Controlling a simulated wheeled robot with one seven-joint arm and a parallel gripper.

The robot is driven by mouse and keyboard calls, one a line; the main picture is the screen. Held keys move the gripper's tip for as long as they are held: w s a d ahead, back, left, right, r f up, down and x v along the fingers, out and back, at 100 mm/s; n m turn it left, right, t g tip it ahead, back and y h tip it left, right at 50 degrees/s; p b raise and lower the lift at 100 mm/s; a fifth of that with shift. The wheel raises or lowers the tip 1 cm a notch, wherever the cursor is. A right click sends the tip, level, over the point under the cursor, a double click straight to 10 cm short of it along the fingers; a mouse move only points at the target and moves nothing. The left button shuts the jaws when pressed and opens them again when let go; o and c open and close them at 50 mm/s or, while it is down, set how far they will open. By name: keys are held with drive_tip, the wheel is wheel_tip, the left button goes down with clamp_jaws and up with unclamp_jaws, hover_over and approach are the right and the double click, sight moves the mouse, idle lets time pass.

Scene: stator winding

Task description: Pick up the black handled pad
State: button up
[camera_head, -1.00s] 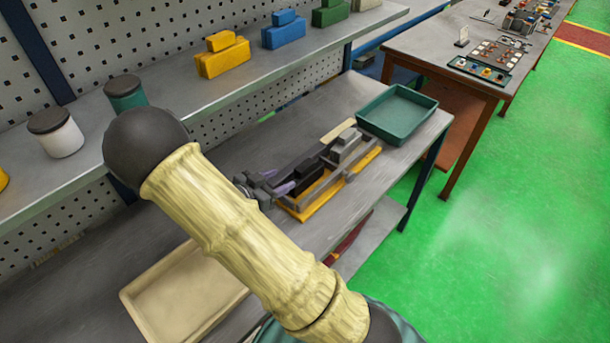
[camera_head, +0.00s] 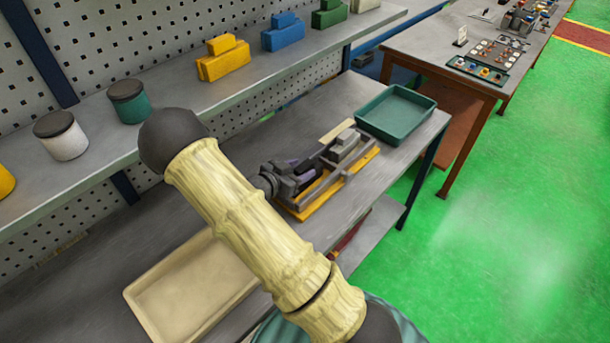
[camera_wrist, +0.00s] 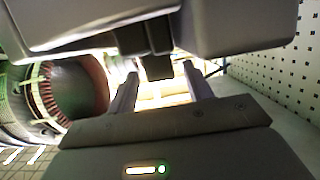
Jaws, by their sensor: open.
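The black handled pad shows in the wrist view as a dark block (camera_wrist: 159,66) in line with the gap between my fingers. In the head view it is mostly hidden by my gripper (camera_head: 301,173), which is low over the left part of a yellow-based holder (camera_head: 302,213). My gripper is open, and in the wrist view its two fingers (camera_wrist: 162,92) stand apart, one to each side of the dark block. I cannot tell whether they touch it. A grey handled pad (camera_head: 346,147) sits in the right part of the holder.
A green tray (camera_head: 396,114) lies right of the holder, and a beige tray (camera_head: 188,290) lies nearer on the left. Jars and coloured handled blocks (camera_head: 222,58) line the shelf above. A perforated panel (camera_wrist: 277,65) is at the right in the wrist view.

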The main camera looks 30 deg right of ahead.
drive_tip(key=x, duration=0.2)
drive_tip(key=shift+w+d+f, duration=0.15)
drive_tip(key=shift+w+d, duration=0.05)
drive_tip(key=shift+d, duration=0.05)
drive_tip(key=shift+c, duration=0.2)
clamp_jaws()
